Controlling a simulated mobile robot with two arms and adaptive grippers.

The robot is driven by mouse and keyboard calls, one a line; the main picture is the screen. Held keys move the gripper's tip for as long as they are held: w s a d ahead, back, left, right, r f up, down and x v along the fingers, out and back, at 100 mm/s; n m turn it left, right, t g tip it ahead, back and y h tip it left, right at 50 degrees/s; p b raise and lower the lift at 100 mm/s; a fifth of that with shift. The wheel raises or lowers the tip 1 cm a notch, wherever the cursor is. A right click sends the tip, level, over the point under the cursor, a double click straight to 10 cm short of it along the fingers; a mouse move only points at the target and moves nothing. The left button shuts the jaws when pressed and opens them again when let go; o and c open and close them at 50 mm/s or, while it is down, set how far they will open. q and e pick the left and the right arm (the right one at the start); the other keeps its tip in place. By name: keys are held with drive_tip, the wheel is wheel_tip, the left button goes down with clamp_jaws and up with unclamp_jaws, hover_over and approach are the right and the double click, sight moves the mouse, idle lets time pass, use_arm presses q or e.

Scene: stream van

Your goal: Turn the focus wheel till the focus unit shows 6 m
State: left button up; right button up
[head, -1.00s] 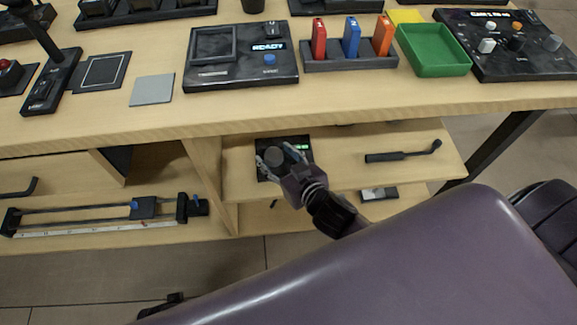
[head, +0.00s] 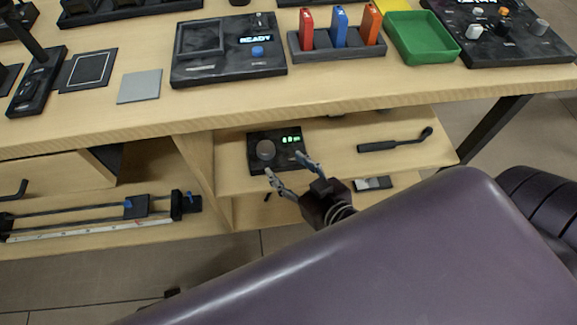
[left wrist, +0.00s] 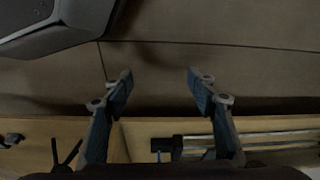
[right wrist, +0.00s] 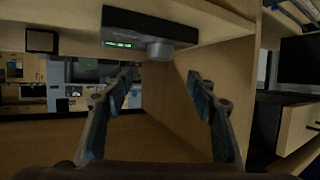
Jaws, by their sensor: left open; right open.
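The focus unit (head: 258,166) is a black box on the pulled-out shelf under the worktop. Its round grey focus wheel (head: 266,150) is on the left, and its green display (head: 291,140) appears to read 6.0 m, in small digits. My right gripper (head: 284,164) is open and empty, just in front of the unit and apart from the wheel. In the right wrist view the focus unit (right wrist: 150,27) and wheel (right wrist: 160,51) lie beyond the open fingers (right wrist: 162,74). My left gripper (left wrist: 158,72) is open and empty over the floor, seen in the left wrist view.
A black handle tool (head: 390,146) lies on the shelf right of the unit. A slider rail (head: 95,222) is on the lower shelf at left. The worktop above holds a READY panel (head: 228,68), coloured cards in a holder (head: 340,53) and a green tray (head: 421,37).

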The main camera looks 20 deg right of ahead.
idle(0.3)
